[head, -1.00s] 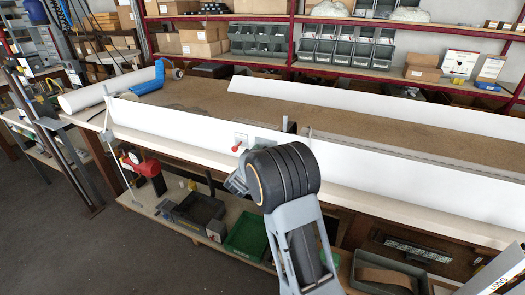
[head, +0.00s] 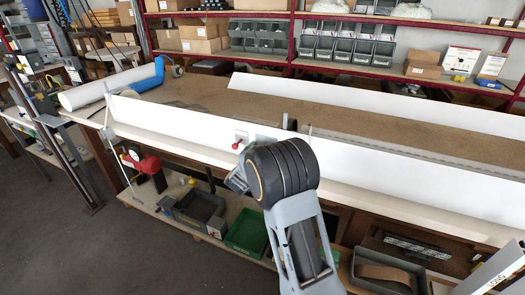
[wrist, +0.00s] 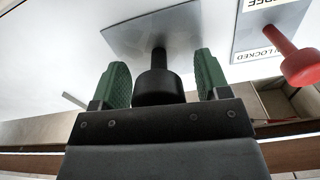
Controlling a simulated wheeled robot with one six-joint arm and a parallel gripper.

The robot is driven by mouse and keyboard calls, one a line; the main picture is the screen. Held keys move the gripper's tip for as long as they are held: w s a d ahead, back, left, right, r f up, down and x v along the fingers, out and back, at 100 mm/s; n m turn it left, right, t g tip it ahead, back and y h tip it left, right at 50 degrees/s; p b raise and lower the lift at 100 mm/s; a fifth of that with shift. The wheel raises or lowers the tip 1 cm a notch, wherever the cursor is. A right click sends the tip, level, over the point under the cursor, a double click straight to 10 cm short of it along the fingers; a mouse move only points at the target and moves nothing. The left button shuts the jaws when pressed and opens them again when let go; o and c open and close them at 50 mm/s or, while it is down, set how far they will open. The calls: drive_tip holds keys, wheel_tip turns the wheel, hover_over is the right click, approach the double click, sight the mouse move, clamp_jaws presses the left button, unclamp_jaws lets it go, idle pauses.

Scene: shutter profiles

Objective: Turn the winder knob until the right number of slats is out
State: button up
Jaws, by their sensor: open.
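The black winder knob (wrist: 158,82) stands out from a grey plate (wrist: 130,32) on the white panel, on a short stem, in the wrist view. My gripper (wrist: 161,76) is open, with one green finger on each side of the knob and a visible gap at both sides. The knob's near end lies close to the gripper's palm; I cannot tell whether they touch. A red lever (wrist: 300,66) is at the right, by an upside-down label reading LOCKED; it also shows in the head view (head: 236,146). In the head view my arm hides the knob and my fingers.
The long white panel (head: 400,196) runs along the bench front, with another white strip (head: 380,102) behind. A white roll (head: 82,96) and a blue part (head: 146,83) lie at the left end. Bins and a green tray (head: 246,232) sit on the lower shelf.

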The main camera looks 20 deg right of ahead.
drive_tip(key=v, duration=1.3)
drive_tip(key=shift+s+a+b, duration=0.25)
drive_tip(key=shift+a+b, duration=0.1)
drive_tip(key=shift+b, duration=0.1)
